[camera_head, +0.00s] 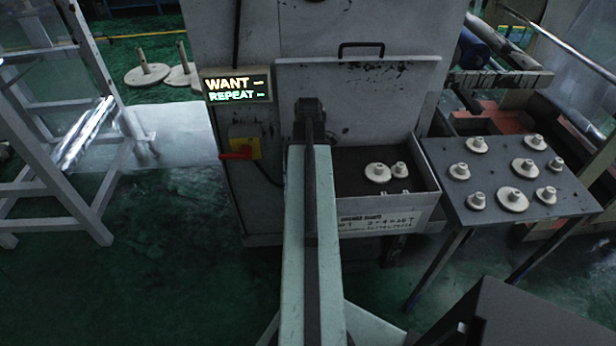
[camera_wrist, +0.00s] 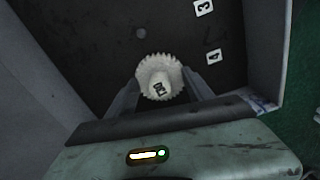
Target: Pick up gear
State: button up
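In the wrist view a pale toothed gear (camera_wrist: 160,78) with a raised hub and a dark mark on its top sits between the two fingers of my gripper (camera_wrist: 160,86). The fingertips are at or very near its rim on both sides; I cannot tell whether they press on it. In the head view my arm hides my gripper.
The tray floor has labels 3 (camera_wrist: 204,8) and 4 (camera_wrist: 213,57). A grey side table (camera_head: 487,176) at right holds several pale gears. A lit sign (camera_head: 237,86) reads WANT and REPEAT. A white ladder-like frame (camera_head: 50,130) stands at left. Raised tray walls border the gripper.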

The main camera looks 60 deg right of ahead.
jog(key=c, duration=0.5)
jog(key=shift+o, duration=0.2)
jog(key=shift+r, duration=0.1)
notch_tip(320, 180, up, 10)
jog(key=p, duration=1)
